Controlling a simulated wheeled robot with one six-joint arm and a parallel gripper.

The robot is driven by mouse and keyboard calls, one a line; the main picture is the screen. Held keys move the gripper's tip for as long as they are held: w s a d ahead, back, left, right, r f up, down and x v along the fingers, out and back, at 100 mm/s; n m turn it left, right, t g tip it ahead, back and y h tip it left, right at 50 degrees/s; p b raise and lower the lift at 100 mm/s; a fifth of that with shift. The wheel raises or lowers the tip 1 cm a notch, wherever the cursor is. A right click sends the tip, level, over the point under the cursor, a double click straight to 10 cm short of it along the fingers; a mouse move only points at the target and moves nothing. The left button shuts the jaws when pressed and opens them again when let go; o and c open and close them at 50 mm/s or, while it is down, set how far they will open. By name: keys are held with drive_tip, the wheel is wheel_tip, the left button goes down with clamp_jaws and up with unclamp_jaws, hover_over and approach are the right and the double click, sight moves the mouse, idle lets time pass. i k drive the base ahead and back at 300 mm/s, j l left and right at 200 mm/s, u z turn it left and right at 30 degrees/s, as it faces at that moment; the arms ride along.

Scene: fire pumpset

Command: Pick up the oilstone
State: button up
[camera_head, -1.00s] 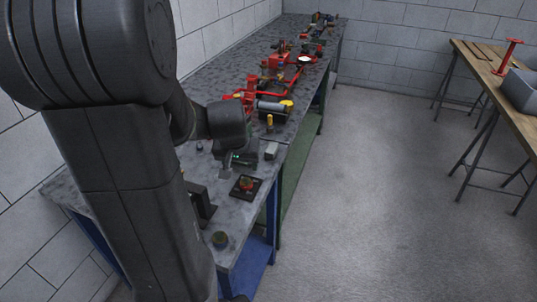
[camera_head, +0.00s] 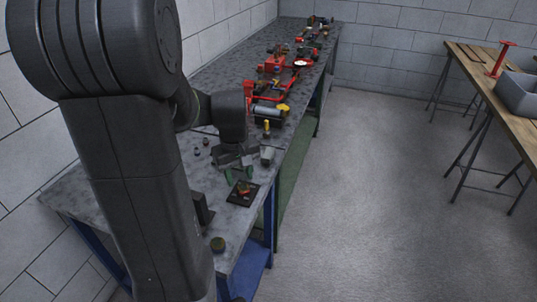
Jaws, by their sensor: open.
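A small light grey block (camera_head: 267,156), which looks like the oilstone, lies on the grey workbench (camera_head: 203,171) near its right edge. I cannot be sure of its identity at this size. My gripper (camera_head: 239,175) is low over the bench, just left of the block and apart from it. Its jaws are open, with greenish finger parts showing below the wrist. No held object can be made out. My arm hides part of the bench on the left.
A dark square plate with a small reddish piece (camera_head: 243,193) lies just in front of my gripper. A dark upright block (camera_head: 203,209) and a round tin (camera_head: 218,244) are nearer. A yellow-topped item (camera_head: 267,128) and red pump parts (camera_head: 272,90) stand behind.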

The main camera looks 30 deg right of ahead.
sight(267, 158)
drive_tip(key=k+j+u, duration=0.1)
drive_tip(key=k+u, duration=0.2)
drive_tip(key=k, duration=0.35)
drive_tip(key=i+l+u, duration=0.1)
drive_tip(key=l+u, duration=0.65)
drive_tip(key=u, duration=0.15)
drive_tip(key=l, duration=2)
